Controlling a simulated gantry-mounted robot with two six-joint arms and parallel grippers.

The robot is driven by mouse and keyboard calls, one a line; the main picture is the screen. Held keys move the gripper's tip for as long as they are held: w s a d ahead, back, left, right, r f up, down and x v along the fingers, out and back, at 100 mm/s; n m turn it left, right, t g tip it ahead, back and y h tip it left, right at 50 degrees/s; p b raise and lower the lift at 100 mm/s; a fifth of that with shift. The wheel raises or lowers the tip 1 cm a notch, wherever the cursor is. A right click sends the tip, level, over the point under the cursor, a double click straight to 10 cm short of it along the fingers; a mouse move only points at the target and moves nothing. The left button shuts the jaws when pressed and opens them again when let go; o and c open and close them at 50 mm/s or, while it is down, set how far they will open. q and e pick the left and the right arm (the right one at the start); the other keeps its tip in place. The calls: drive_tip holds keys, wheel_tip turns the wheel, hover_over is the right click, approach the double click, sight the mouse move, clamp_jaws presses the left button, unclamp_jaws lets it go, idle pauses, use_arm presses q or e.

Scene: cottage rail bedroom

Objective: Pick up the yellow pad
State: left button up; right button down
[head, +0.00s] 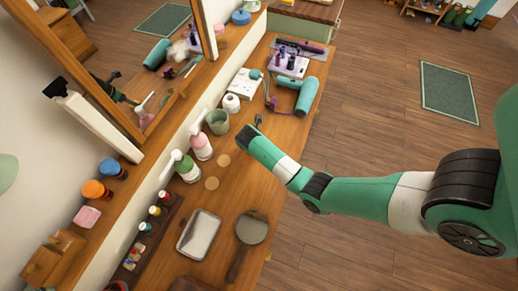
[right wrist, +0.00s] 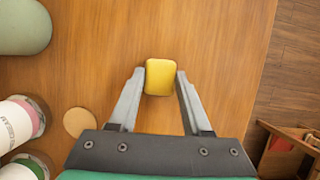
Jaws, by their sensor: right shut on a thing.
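The yellow pad (right wrist: 160,77) is a small rounded block in the right wrist view, between the fingertips of my right gripper (right wrist: 159,82). The fingers are shut on it, one on each side. In the head view my right gripper (head: 257,121) is over the wooden dressing table (head: 240,190), and the pad cannot be made out there. I cannot tell whether the pad touches the tabletop. My left gripper is not in view.
A green cup (head: 218,121), a pink pump bottle (head: 201,147) and a green-topped bottle (head: 187,168) stand left of my right gripper. Beige discs (head: 223,160) lie nearby. A teal hair dryer (head: 306,95) lies behind; a tray (head: 199,235) and hand mirror (head: 251,229) lie in front.

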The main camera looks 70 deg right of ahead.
drive_tip(key=shift+r, duration=0.15)
drive_tip(key=shift+r, duration=0.35)
wheel_tip(320, 180, up, 3)
drive_tip(key=shift+f+p, duration=0.1)
drive_tip(key=shift+p, duration=0.55)
drive_tip(key=s+a+r+p, duration=0.6)
drive_tip(key=s+a+r, duration=0.3)
drive_tip(key=a, duration=0.1)
drive_tip(key=shift+a+p, duration=0.4)
drive_tip(key=shift+r, duration=0.1)
drive_tip(key=c, duration=1)
unclamp_jaws()
drive_tip(key=c, duration=0.5)
